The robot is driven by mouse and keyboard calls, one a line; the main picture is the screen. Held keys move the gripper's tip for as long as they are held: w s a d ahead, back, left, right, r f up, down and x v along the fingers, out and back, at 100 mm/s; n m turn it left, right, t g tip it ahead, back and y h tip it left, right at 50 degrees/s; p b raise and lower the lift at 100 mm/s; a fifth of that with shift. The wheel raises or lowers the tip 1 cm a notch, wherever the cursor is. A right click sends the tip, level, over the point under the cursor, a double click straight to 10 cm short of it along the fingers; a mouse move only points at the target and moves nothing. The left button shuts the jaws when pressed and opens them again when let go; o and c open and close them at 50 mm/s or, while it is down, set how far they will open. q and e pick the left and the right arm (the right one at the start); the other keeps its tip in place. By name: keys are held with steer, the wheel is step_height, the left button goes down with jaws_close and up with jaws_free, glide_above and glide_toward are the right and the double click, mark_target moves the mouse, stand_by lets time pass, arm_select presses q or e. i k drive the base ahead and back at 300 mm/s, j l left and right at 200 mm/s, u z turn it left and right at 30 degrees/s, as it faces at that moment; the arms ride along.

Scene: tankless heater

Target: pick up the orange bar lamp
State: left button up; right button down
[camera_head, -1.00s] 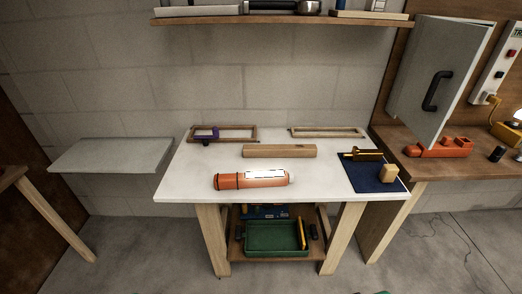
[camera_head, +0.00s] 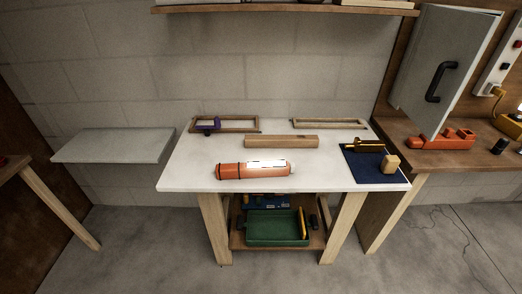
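The orange bar lamp (camera_head: 228,171) lies on its side near the front edge of the white table (camera_head: 190,180). It has dark bands toward its left end and a bright, glowing white strip along its right part. Nothing touches it from above. Neither of my grippers shows in the head view.
A wooden block (camera_head: 281,142) lies behind the lamp. Two wooden frames stand at the back, one with a purple clamp (camera_head: 208,125). A blue mat (camera_head: 374,168) with a tan block (camera_head: 390,163) is at right. A green tray (camera_head: 277,227) sits on the lower shelf. A wall shelf overhangs.

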mark_target(254, 169)
steer(key=i+l, duration=0.1)
steer(key=i, duration=0.35)
steer(key=i+u, duration=0.1)
steer(key=i, duration=0.4)
